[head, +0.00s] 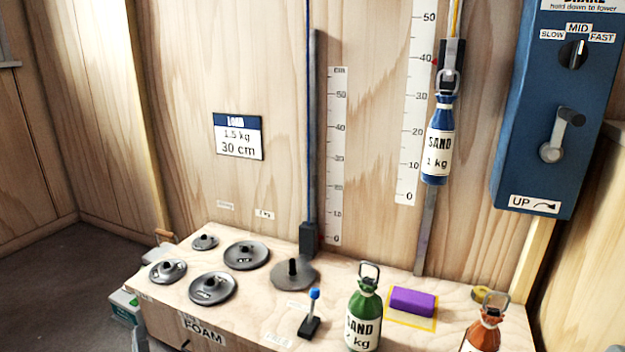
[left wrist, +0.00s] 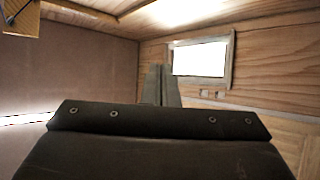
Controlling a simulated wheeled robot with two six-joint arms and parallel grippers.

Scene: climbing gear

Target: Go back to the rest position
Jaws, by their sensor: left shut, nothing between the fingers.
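My left gripper (head: 140,340) shows only as a grey tip at the bottom left of the head view, low in front of the wooden bench (head: 250,335) and apart from the gear. In the left wrist view its fingers (left wrist: 160,85) stand together, shut and empty, pointing toward a wooden wall with a bright window (left wrist: 200,58). A small grey piece at the bottom right corner of the head view may be my right gripper (head: 615,348); its fingers cannot be made out.
A blue sand bottle (head: 438,140) hangs by the right scale. On the bench are several grey disc weights (head: 246,255), a green sand bottle (head: 363,315), an orange bottle (head: 484,335) and a purple block (head: 412,301). A blue brake box (head: 560,90) is on the wall.

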